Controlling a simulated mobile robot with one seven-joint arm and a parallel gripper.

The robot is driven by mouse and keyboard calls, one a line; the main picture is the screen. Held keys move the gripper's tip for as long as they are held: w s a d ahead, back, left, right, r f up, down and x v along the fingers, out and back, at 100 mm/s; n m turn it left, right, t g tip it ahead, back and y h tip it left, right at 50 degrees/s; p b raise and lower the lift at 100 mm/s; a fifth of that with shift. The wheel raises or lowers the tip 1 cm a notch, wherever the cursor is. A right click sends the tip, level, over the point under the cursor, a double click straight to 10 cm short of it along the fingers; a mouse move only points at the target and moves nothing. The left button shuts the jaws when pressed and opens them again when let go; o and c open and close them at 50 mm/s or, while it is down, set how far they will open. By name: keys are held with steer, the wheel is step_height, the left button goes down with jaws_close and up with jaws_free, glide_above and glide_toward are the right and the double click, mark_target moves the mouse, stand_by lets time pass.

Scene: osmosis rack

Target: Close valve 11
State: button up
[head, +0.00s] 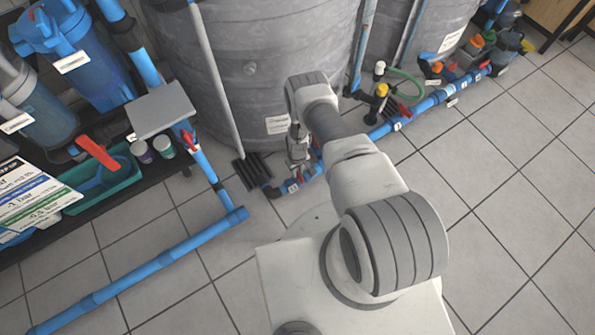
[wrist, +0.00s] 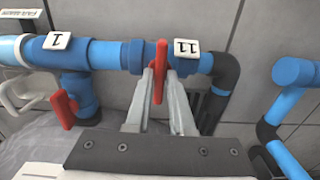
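Valve 11 is on the blue pipe in the wrist view, with a white label "11" (wrist: 187,47) beside its red handle (wrist: 160,68). The handle stands upright in the picture, across the line of the pipe. My gripper (wrist: 161,80) has one finger on each side of the handle, open with a narrow gap around it; contact is hard to make out. In the head view my gripper (head: 299,150) is low at the floor pipe near the grey tank. My arm hides part of the valve there.
In the wrist view, another red handle (wrist: 64,108) is left, below label "1" (wrist: 62,41). A dark elbow (wrist: 226,72) and another blue pipe (wrist: 292,75) are right. In the head view, a grey tank (head: 265,60) stands behind; floor tiles (head: 520,190) are clear at right.

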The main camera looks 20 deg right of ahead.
steer(key=o, duration=0.3)
steer(key=shift+r, duration=0.1)
step_height(320, 180, up, 17)
steer(key=p, duration=0.7)
steer(key=shift+r, duration=0.15)
